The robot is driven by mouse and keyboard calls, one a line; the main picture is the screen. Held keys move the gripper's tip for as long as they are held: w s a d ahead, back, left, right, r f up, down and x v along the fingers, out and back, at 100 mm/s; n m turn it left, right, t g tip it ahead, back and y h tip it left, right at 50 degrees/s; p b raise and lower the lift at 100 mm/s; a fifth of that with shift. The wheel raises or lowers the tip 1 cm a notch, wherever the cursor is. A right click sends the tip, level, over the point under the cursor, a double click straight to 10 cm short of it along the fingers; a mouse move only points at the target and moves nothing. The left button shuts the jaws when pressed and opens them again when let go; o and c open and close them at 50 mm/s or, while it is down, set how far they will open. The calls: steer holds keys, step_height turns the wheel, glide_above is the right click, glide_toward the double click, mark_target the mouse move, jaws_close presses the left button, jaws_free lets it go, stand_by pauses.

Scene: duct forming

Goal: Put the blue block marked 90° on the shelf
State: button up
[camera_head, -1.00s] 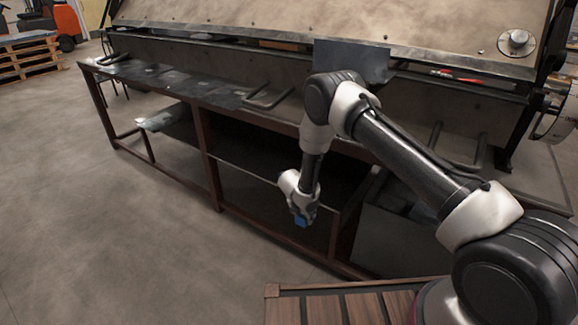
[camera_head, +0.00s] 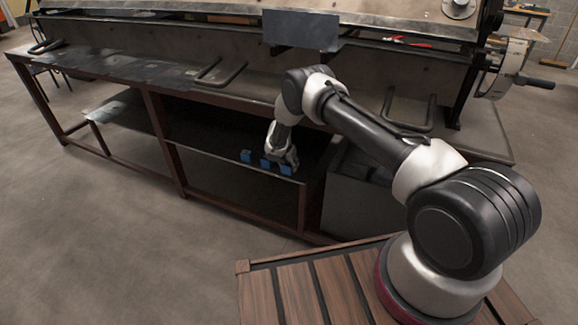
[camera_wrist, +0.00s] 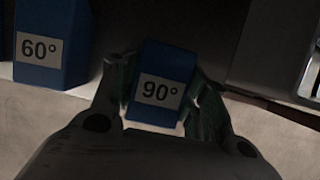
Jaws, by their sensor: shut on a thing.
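The blue block marked 90° (camera_wrist: 165,65) is between the two fingers of my gripper (camera_wrist: 160,103) in the wrist view, its label facing the camera. My gripper is shut on it. In the head view my gripper (camera_head: 281,162) is low at the front edge of the dark shelf (camera_head: 215,138) under the bench. The held block appears to be the rightmost of the blue blocks there (camera_head: 286,169). Whether its underside touches the shelf cannot be told.
A blue block marked 60° (camera_wrist: 45,45) stands to the left of the held block, apart from it. Another blue block (camera_head: 246,156) is farther left on the shelf edge. The bench top (camera_head: 130,75) is above the shelf. A grey panel (camera_head: 358,205) is at the right.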

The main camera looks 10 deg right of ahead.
steer(key=shift+f, duration=0.3)
steer(key=shift+f, duration=0.15)
steer(key=o, duration=1.3)
steer(key=shift+c, duration=0.2)
steer(key=v, duration=1.2)
